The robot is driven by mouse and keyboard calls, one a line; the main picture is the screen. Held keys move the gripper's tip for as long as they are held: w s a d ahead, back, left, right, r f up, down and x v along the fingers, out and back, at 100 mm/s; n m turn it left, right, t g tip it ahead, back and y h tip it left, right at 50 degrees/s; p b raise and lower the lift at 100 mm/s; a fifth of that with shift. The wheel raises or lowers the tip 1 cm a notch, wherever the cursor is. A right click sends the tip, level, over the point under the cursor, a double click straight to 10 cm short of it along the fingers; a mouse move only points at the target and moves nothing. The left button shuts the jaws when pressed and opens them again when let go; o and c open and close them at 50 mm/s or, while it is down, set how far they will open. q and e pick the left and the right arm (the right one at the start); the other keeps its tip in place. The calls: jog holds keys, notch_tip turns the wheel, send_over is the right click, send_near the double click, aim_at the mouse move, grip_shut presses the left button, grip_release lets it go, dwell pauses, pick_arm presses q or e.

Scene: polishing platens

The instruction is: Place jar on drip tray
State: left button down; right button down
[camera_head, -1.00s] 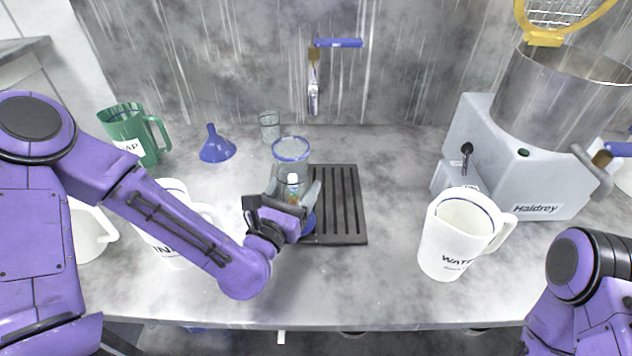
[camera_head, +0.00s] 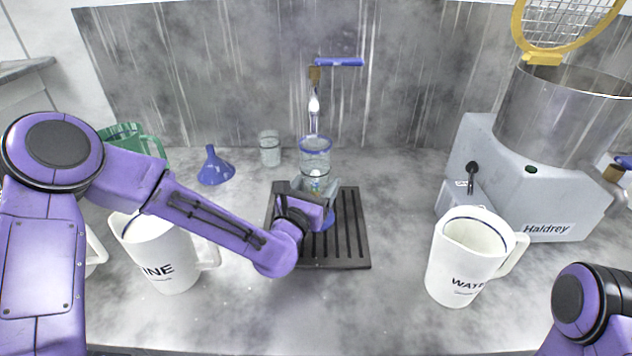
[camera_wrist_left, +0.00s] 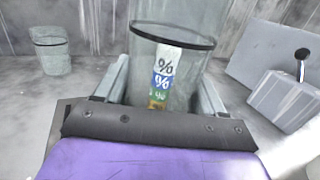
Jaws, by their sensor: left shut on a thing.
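A clear jar (camera_head: 315,158) with a blue rim is held upright in my left gripper (camera_head: 314,186), which is shut on it. In the left wrist view the jar (camera_wrist_left: 180,90) stands between the fingers, with a coloured label strip bearing percent signs. The black slatted drip tray (camera_head: 350,248) lies flat on the counter. The jar is over the tray in the head view, with its blue base showing against the slats. I cannot tell whether the base touches the tray. The gripper hides part of the jar's lower half. My right gripper is out of view.
A tap (camera_head: 314,85) with a blue handle is on the wall behind the jar. A clear glass (camera_head: 269,149) and a blue funnel (camera_head: 214,168) stand at back left. White jugs stand left (camera_head: 165,255) and right (camera_head: 465,260). A grey machine (camera_head: 520,185) is at right.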

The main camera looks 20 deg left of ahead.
pick_arm(q)
jog(key=shift+s, duration=0.15)
jog(key=shift+f, duration=0.1)
jog(key=shift+c, duration=0.5)
grip_release()
